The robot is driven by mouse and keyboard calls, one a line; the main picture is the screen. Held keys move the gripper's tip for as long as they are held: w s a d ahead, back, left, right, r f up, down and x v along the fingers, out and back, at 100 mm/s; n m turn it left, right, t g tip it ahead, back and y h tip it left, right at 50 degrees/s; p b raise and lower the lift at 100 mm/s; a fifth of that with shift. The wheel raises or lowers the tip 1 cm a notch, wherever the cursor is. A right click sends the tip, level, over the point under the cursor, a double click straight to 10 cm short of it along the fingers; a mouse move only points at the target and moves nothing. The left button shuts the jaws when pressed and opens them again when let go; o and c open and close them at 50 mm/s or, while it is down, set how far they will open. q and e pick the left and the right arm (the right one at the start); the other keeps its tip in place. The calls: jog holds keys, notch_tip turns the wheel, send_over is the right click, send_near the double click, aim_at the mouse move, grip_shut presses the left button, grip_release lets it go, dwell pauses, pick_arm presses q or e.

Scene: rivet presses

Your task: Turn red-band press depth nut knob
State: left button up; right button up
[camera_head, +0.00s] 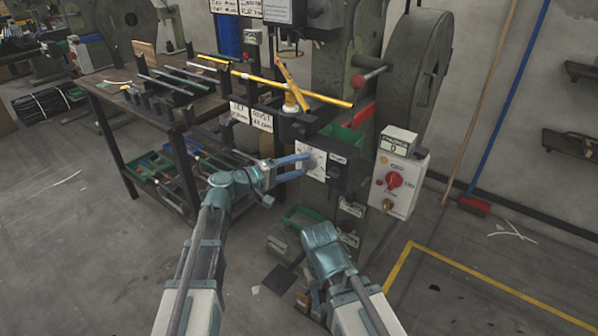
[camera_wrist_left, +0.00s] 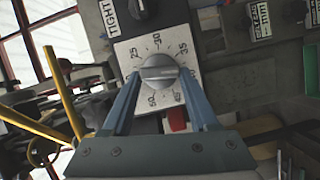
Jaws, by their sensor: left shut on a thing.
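The depth nut knob (camera_wrist_left: 159,72) is a round grey knob with a raised bar across it. It sits on a white plate with a number scale (camera_wrist_left: 187,45) on the press. In the head view the white plate (camera_head: 312,150) is on the press front, partly hidden by my gripper. My left gripper (camera_head: 303,165) is shut on the knob, with one blue finger on each side of it in the left wrist view (camera_wrist_left: 160,88). My right arm shows at the lower middle of the head view, but its fingers cannot be seen.
A black knob (camera_wrist_left: 140,8) is beside the dial plate, and a red part (camera_wrist_left: 177,121) is just below it in the wrist view. A white control box (camera_head: 398,182) with a red switch is to the right. A workbench (camera_head: 120,85) with tools stands at the left.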

pick_arm(q)
jog(key=shift+f+n+h+b, duration=0.3)
jog(key=shift+n+h+b, duration=0.3)
jog(key=shift+n+b, duration=0.55)
jog(key=shift+n+t, duration=0.3)
jog(key=shift+n, duration=0.05)
jog(key=o, duration=1.4)
jog(key=shift+r, duration=0.1)
jog(key=shift+a, duration=0.1)
jog(key=v, duration=1.3)
jog(key=shift+s+a, duration=0.25)
jog(key=shift+a, duration=0.05)
